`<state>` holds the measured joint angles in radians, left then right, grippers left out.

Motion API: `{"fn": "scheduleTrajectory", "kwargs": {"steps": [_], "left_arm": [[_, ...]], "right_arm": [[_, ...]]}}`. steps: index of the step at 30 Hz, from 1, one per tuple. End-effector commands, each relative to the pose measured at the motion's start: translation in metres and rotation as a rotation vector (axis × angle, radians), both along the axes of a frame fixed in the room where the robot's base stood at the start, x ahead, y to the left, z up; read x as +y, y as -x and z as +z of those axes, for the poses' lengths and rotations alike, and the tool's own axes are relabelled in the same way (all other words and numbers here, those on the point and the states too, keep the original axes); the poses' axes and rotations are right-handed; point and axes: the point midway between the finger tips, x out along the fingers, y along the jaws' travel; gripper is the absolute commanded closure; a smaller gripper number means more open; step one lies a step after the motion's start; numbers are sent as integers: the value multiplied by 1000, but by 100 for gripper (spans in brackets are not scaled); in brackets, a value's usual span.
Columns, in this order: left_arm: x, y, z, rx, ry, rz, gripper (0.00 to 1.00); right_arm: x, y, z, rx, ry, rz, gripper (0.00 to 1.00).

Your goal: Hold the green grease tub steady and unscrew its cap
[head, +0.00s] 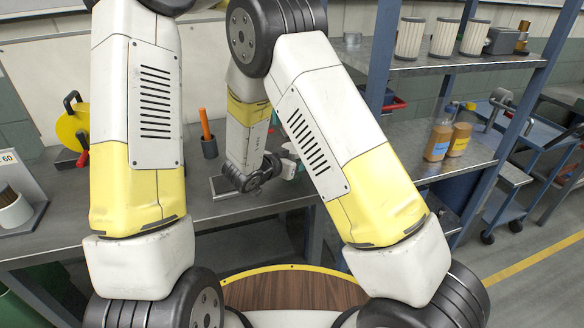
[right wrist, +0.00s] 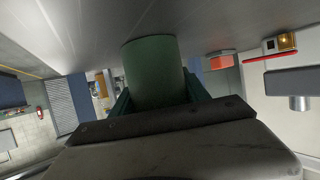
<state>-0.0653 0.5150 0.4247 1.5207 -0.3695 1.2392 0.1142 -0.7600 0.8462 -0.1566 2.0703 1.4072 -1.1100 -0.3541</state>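The green grease tub (right wrist: 155,72) fills the middle of the right wrist view, a plain dark green cylinder against the grey table top. My right gripper (right wrist: 158,100) is at the tub, with dark fingers close along both of its sides. I see no clear gap, but cannot tell whether the fingers press on it. In the head view my right gripper (head: 270,172) is low over the bench, and the tub is mostly hidden behind my arm. The cap cannot be made out. My left arm rises out of the top of the head view, and its gripper is not in view.
The grey bench (head: 60,215) holds a dark cup with an orange-handled tool (head: 206,130) left of my right gripper. A yellow round item (head: 72,128) stands farther left. A blue-framed shelf on the right holds amber bottles (head: 438,140) and several pale ribbed cylinders (head: 443,37).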

Motion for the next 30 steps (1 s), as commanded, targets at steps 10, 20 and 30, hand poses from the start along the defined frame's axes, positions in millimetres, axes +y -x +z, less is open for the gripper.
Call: {"fn": "scheduleTrajectory", "kwargs": {"steps": [10,20,30], "left_arm": [[0,0,0,0,0,-10,33],[-2,2,-5,15,-2,-511,33],[-2,3,-7,26,5,-1357,33]], "right_arm": [[0,0,0,0,0,1,100],[0,0,0,0,0,1,100],[0,0,0,-1,-1,0,100]]}}
